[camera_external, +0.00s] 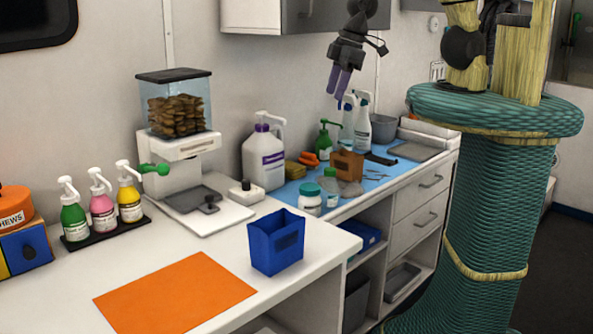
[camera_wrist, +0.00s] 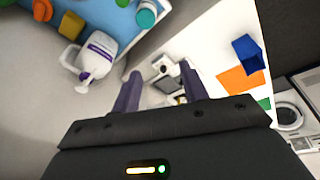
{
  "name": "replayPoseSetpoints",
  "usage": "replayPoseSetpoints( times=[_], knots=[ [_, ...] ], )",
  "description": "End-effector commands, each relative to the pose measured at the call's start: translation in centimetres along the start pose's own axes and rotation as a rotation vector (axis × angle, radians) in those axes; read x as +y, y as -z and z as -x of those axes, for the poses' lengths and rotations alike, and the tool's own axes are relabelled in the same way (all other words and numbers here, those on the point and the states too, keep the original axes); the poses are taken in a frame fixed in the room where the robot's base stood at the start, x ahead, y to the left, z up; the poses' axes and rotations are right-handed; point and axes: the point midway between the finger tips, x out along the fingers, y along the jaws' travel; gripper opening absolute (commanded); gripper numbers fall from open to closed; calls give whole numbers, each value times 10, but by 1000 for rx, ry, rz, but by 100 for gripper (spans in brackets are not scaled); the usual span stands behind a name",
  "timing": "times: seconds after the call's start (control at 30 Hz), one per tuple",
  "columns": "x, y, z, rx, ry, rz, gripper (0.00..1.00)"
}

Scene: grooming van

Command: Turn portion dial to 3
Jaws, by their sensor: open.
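A treat dispenser (camera_external: 188,147) with a clear hopper of brown treats stands on the left counter. A green handle (camera_external: 156,169) sticks out from its left side, and a dark knob (camera_external: 208,204) sits low on its base. A small white box with a dark knob (camera_external: 246,191) stands to its right. I cannot tell which knob is the portion dial, and no numbers are readable. My gripper (camera_external: 338,90) is open and empty, high above the blue mat, right of the dispenser and apart from it. In the wrist view, the dispenser (camera_wrist: 166,66) shows small and distant between the fingers.
A blue bin (camera_external: 276,243) and orange mat (camera_external: 174,293) lie in front. Pump bottles (camera_external: 102,205) stand left of the dispenser. A wall cabinet (camera_external: 290,16) hangs above. Air above the front counter is clear.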

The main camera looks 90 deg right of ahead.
Motion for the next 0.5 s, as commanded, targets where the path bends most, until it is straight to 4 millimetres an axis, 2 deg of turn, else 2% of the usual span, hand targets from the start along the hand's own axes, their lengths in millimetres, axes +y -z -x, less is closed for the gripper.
replayPoseSetpoints(
  times=[0.2, 0.5],
  knots=[
    [-7, 7, -56, 20, -58, 260, 44],
    [-6, 4, -124, 31, -223, 697, 44]
  ],
)
